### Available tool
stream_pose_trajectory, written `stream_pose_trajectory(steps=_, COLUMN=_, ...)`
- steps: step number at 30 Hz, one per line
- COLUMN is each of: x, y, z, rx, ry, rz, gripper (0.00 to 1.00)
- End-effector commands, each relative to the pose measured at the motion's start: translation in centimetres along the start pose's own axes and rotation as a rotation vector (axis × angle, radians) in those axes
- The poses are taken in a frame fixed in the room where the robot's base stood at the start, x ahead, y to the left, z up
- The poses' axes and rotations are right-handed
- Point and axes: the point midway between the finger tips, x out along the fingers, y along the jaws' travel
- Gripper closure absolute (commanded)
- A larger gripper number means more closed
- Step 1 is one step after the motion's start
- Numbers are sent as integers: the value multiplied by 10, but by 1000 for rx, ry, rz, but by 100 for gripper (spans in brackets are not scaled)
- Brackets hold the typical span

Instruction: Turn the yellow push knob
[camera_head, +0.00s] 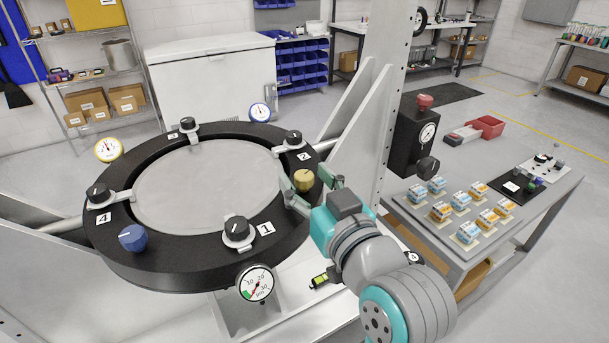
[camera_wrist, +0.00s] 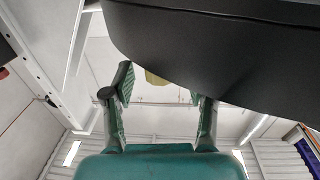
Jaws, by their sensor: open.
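The yellow push knob (camera_head: 304,180) stands on the right part of a round black ring (camera_head: 175,262), near the label 2. In the wrist view the knob (camera_wrist: 155,78) shows as a small yellow patch, mostly hidden behind the ring's dark edge (camera_wrist: 215,45). My gripper (camera_head: 309,185) is open at the knob, with one finger on each side of it in the head view. In the wrist view the two fingers of my gripper (camera_wrist: 163,92) are apart, with the yellow patch between them. I cannot tell whether either finger touches the knob.
A blue knob (camera_head: 132,238), several black clamp knobs such as one by label 1 (camera_head: 237,230), and gauges (camera_head: 255,283) surround the ring. A grey upright (camera_head: 384,60) with a black gauge box (camera_head: 412,135) stands right. A grey table (camera_head: 480,185) holds small boxes.

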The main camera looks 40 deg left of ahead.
Motion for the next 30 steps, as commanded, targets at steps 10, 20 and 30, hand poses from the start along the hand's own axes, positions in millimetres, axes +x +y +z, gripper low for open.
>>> stream_pose_trajectory(steps=10, x=-51, y=1, z=0, rx=0, ry=1, rz=1, gripper=43)
stream_pose_trajectory(steps=20, x=-61, y=0, z=0, rx=0, ry=0, rz=1, gripper=43)
stream_pose_trajectory(steps=30, x=-61, y=0, z=0, rx=0, ry=0, rz=0, gripper=43)
